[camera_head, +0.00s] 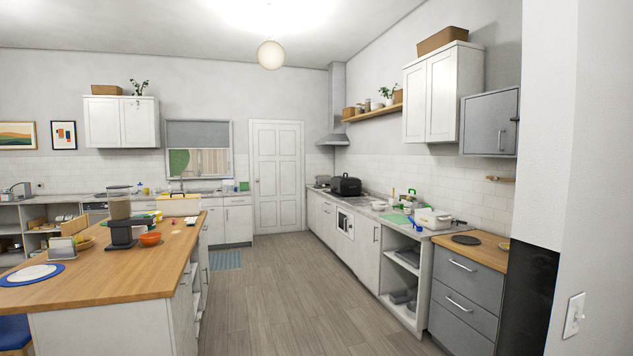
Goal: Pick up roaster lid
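A black, rounded, lidded-looking vessel (346,186) stands on the right-hand counter, toward the far end. It may be the roaster with its lid on top, but it is too small to tell lid from body. Neither of my grippers is in view.
The wooden floor (285,290) between island and right counter is clear. A wall edge (560,130) stands close at the right.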

